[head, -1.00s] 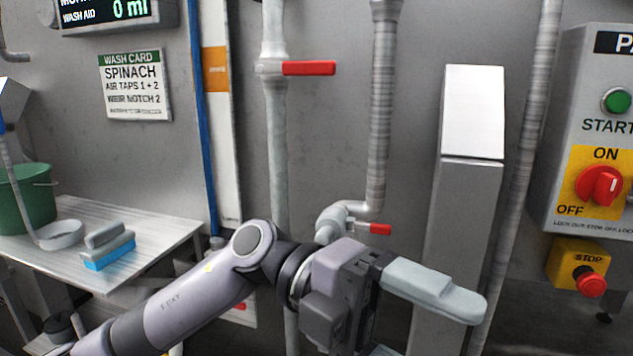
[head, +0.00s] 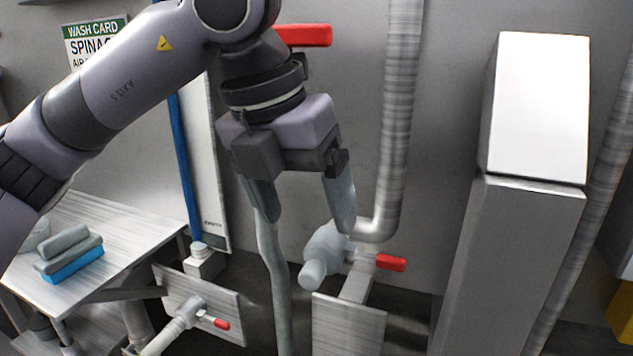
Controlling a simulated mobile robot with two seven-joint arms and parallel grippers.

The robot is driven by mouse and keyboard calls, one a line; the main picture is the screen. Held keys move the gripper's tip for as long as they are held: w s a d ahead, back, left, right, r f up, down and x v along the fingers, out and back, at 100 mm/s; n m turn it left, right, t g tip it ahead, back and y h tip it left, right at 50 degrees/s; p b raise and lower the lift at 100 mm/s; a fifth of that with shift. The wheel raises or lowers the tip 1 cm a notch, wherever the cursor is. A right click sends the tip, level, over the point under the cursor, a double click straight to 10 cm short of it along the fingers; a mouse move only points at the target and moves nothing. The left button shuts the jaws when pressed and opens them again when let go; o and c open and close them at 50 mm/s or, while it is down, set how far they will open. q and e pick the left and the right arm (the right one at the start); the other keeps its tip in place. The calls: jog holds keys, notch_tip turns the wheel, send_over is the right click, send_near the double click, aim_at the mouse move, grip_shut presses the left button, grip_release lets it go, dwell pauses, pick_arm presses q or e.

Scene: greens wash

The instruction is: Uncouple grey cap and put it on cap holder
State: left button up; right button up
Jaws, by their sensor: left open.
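My left gripper (head: 307,218) points down from the top of the head view, its two pale fingers spread apart with nothing between them. Just below and right of it, a light grey fitting with a rounded end (head: 313,273) sticks out from the bent pipe. This looks like the grey cap, still on its pipe; the right fingertip overlaps the fitting's upper part in the picture, and I cannot tell if they touch. I cannot make out a cap holder for certain. My right gripper is not in view.
A red valve handle (head: 391,263) sits right of the fitting, another red handle (head: 303,35) above. A tall grey box column (head: 510,250) stands at right. A steel table (head: 125,235) with a blue-based brush (head: 72,264) is at left. A lower pipe has a red-tipped valve (head: 221,324).

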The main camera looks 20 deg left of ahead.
aim_at(317, 258)
pick_arm(q)
jog(key=shift+w+f, duration=0.2)
jog(key=shift+f, duration=0.3)
jog(key=shift+p+x, duration=0.45)
jog(key=shift+x, duration=2.55)
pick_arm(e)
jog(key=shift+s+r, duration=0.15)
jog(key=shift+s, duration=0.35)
pick_arm(q)
jog(key=shift+d, duration=0.1)
jog(key=c, duration=1.2)
jog(key=shift+s, duration=0.1)
jog(key=shift+c, duration=0.2)
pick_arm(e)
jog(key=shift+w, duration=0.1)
pick_arm(q)
jog(key=shift+s, duration=0.1)
jog(key=shift+s, duration=0.1)
jog(key=shift+s+b, duration=1.45)
jog(key=shift+s, duration=1.25)
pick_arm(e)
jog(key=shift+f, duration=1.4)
